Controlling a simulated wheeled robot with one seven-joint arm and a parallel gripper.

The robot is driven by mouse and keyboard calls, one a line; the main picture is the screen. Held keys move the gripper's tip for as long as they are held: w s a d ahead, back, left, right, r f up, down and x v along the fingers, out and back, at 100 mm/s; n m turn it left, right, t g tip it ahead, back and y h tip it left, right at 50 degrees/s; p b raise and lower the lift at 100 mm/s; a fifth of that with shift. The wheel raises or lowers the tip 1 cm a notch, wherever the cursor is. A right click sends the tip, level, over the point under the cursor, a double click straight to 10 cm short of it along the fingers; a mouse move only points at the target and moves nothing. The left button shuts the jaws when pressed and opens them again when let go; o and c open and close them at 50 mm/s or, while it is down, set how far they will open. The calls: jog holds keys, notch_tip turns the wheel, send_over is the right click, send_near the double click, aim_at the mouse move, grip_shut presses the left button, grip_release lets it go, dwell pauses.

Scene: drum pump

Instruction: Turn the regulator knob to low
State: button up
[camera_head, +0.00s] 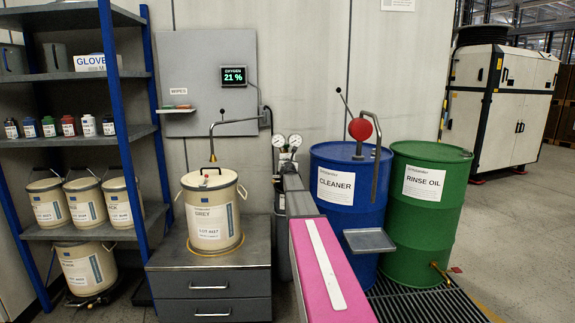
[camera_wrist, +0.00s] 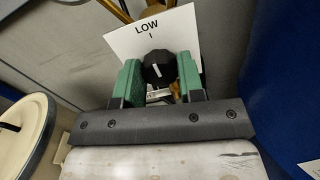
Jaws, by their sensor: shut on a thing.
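The regulator knob (camera_wrist: 158,66) is black with a white pointer line, seen in the wrist view. A white card marked LOW (camera_wrist: 148,30), with a short tick under the word, is behind it. The pointer line points up, roughly toward that tick. My gripper (camera_wrist: 159,75) has its two green fingers on either side of the knob and is shut on it. In the head view the regulator's two round gauges (camera_head: 287,141) show beyond the end of my pink arm. The knob is hidden there.
A cream drum (camera_head: 211,214) stands on a grey cabinet left of my arm. A blue CLEANER drum (camera_head: 340,205) with a red-balled pump and a green RINSE OIL drum (camera_head: 428,220) stand close on the right. A bent pipe (camera_head: 235,122) hangs above the cream drum.

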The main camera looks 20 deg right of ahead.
jog(key=o, duration=0.9)
jog(key=shift+s, duration=0.1)
jog(key=v, duration=1)
jog(key=shift+s+a, duration=0.1)
jog(key=shift+s, duration=0.25)
